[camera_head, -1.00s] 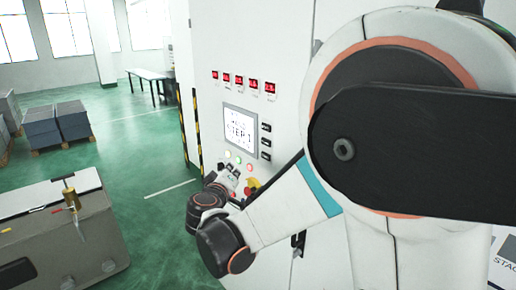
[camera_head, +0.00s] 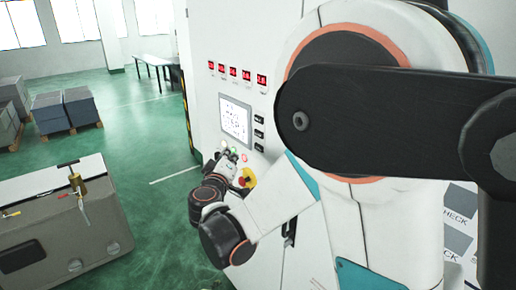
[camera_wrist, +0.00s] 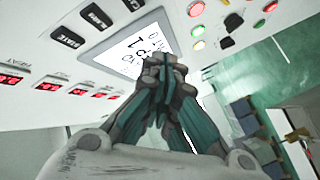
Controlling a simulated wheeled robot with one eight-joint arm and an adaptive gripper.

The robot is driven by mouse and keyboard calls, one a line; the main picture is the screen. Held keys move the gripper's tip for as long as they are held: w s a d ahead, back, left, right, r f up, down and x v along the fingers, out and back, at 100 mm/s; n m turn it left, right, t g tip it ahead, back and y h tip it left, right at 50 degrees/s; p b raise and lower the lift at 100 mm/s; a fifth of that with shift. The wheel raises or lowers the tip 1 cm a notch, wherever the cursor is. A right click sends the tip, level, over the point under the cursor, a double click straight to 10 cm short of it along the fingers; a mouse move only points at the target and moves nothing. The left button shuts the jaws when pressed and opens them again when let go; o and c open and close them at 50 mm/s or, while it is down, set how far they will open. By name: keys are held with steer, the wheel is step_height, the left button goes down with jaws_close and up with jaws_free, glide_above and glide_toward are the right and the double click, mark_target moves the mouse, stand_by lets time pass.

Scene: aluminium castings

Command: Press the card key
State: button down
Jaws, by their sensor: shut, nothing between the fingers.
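The control panel of a white machine cabinet carries a lit screen (camera_head: 235,120), which also fills the middle of the wrist view (camera_wrist: 125,45). Black labelled keys (camera_head: 258,133) stand in a column to the screen's right; they also show in the wrist view (camera_wrist: 95,16). I cannot tell which key is the card key. Small round coloured lights or buttons (camera_wrist: 198,30) sit beside the screen. My gripper (camera_wrist: 165,62) is shut and empty, its fingertips in front of the screen's edge. In the head view my gripper (camera_head: 228,157) is just below the screen; contact cannot be judged.
A yellow and red knob (camera_head: 246,178) is close right of my gripper. Red number displays (camera_head: 233,72) line the cabinet above the screen. A grey case (camera_head: 95,225) with a brass-coloured part on top stands at left. Green floor lies open between case and cabinet.

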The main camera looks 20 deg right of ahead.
steer(key=w+d, duration=0.2)
steer(key=d, duration=0.4)
steer(key=shift+d, duration=0.2)
stand_by(1.4)
steer(key=shift+w+d, duration=0.1)
steer(key=shift+d, duration=0.2)
steer(key=shift+w+d+b, duration=0.1)
steer(key=shift+d+b, duration=0.2)
steer(key=shift+b, duration=0.05)
stand_by(0.6)
steer(key=shift+a, duration=0.15)
stand_by(0.3)
steer(key=shift+s+a, duration=0.25)
steer(key=shift+a, duration=0.35)
